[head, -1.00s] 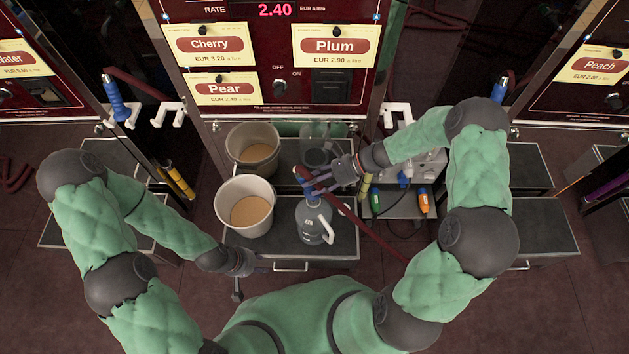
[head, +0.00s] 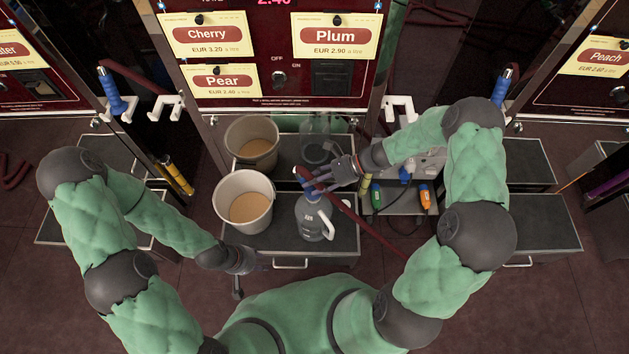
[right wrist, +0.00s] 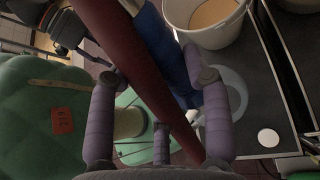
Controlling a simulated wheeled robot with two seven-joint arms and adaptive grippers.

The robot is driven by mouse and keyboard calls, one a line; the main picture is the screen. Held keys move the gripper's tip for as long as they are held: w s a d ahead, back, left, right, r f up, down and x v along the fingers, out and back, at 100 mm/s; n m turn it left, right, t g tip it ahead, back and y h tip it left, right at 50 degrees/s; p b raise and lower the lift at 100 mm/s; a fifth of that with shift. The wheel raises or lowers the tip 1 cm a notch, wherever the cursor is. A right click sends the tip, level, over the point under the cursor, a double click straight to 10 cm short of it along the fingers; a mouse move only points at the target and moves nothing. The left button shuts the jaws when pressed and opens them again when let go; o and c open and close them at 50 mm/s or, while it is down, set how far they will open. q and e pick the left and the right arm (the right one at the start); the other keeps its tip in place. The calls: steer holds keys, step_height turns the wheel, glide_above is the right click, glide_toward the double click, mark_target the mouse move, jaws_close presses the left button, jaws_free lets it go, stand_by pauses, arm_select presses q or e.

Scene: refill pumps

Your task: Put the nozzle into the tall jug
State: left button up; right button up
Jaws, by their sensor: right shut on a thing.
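The grey jug (head: 312,222) with a white handle stands upright on the dark shelf in the head view. My right gripper (head: 312,184) is above the jug's top, shut on the nozzle. The nozzle's blue body (right wrist: 176,55) shows between the fingers in the right wrist view, with a dark red hose (right wrist: 122,62) running across it. The nozzle's tip and the jug's mouth are hidden, so I cannot tell whether the tip is inside. My left gripper (head: 243,264) is low, left of the jug, before the shelf's front edge; its finger opening is unclear.
A white bucket (head: 243,192) of tan liquid stands left of the jug. Another bucket (head: 252,140) and a clear vessel (head: 316,150) show behind. Green (head: 376,197) and orange (head: 425,197) items lie to the right. The pump panel (head: 276,85) rises behind.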

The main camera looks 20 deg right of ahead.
steer(key=shift+f, duration=0.5)
steer(key=o, duration=1.5)
steer(key=shift+r, duration=0.1)
steer(key=v, duration=1.2)
